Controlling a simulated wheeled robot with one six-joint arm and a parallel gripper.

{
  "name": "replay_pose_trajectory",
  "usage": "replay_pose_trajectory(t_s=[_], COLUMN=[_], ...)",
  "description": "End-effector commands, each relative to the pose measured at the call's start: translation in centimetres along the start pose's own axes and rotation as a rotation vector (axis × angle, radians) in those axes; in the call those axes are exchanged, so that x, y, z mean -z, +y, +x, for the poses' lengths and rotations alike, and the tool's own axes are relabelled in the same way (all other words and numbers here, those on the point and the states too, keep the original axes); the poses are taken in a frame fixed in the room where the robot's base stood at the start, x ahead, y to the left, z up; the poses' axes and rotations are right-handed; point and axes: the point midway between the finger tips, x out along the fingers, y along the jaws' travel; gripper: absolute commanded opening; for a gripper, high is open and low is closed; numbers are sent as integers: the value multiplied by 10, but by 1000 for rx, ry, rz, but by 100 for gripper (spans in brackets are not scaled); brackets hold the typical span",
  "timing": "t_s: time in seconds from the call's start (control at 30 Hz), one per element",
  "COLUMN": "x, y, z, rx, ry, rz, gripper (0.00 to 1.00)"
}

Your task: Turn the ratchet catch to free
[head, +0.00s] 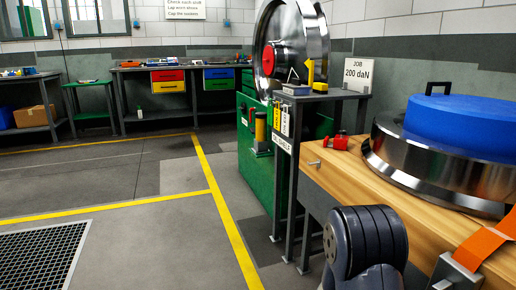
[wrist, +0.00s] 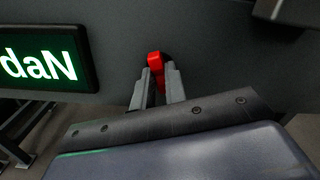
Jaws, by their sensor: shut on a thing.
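In the wrist view my gripper (wrist: 157,76) is shut on a small red piece, which I take to be the ratchet catch (wrist: 154,59). The top of the catch stands up between and beyond the fingertips, in front of a dark panel. Its lower part is partly hidden by the fingers. A lit green display (wrist: 42,63) reading "daN" is to the left of it. In the head view my dark arm shows at the bottom, but the gripper and the catch cannot be made out.
In the head view an orange strap (head: 487,245) runs over the wooden bench (head: 340,177) at the right. A blue round block (head: 465,125) sits on a steel wheel (head: 435,178) there. A sign (head: 359,76) reads "JOB 200 daN". Open floor (head: 140,235) lies left.

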Motion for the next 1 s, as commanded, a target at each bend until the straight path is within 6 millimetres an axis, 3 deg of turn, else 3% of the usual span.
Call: replay_pose_trajectory(t_s=[0.27,0.67,0.7,1.0], x=[2,1,1,0], y=[0,0,0,0], z=[0,0,0,0], rx=[-2,-1,-1,0], ry=[2,2,2,1], rz=[8,370,369,366], gripper=[0,0,15,40])
